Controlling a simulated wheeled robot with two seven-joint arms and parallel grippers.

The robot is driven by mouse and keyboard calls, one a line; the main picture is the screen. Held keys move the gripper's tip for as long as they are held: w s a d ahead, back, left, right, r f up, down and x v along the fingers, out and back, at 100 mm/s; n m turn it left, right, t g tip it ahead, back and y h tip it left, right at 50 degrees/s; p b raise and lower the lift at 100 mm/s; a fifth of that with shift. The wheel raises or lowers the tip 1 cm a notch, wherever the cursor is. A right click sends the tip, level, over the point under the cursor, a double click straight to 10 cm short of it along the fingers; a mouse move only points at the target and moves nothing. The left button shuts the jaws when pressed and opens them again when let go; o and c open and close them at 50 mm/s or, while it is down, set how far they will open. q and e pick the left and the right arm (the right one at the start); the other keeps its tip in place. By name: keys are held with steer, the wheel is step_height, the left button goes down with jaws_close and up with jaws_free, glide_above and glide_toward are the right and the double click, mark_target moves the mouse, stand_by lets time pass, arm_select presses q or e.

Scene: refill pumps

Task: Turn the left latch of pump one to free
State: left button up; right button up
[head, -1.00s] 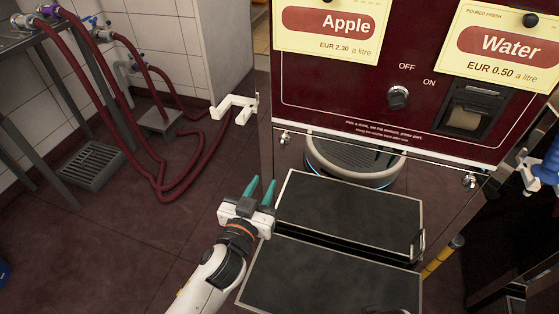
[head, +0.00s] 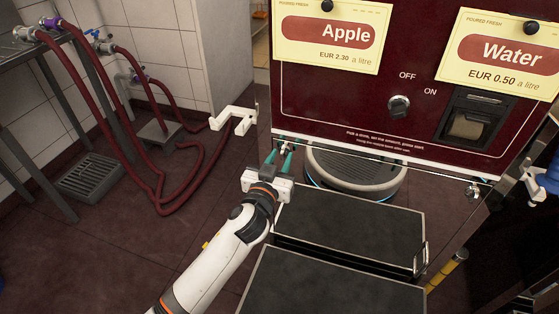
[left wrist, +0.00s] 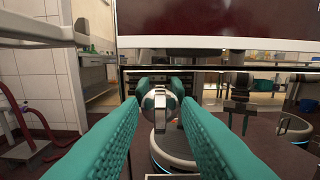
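The dark red dispenser (head: 330,105) has a small silver latch (head: 284,146) at the lower left of its front panel. A second silver latch (head: 473,190) sits at the lower right. My left gripper (head: 279,156) is at the left latch, its green fingers pointing at it. In the left wrist view, the round silver latch (left wrist: 161,101), with an upright bar on its face, shows between the fingers, which stand apart on either side. No clear contact shows. My right gripper is not in view.
Two dark-topped steps (head: 345,222) lie below the panel, with a round grey device (head: 350,170) behind them. Red hoses (head: 160,185) and a floor drain (head: 92,178) are at left. A blue object hangs at the right edge.

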arm_select(q)
steer(key=shift+c, duration=0.5)
jaws_close()
steer(key=m+p, duration=0.3)
steer(key=m, duration=0.6)
steer(key=shift+d+m, duration=0.15)
steer(key=shift+m, duration=0.15)
steer(key=m+p, duration=0.1)
steer(key=m, duration=0.3)
steer(key=shift+f+m+p, duration=0.15)
steer(key=shift+m+p, duration=0.4)
steer(key=shift+m, duration=1.65)
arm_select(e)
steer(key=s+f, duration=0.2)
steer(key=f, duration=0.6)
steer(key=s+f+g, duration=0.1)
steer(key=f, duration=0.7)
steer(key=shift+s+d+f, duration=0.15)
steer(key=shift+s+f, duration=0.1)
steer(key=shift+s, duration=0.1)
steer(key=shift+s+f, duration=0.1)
arm_select(q)
steer(key=shift+o, duration=0.5)
jaws_free()
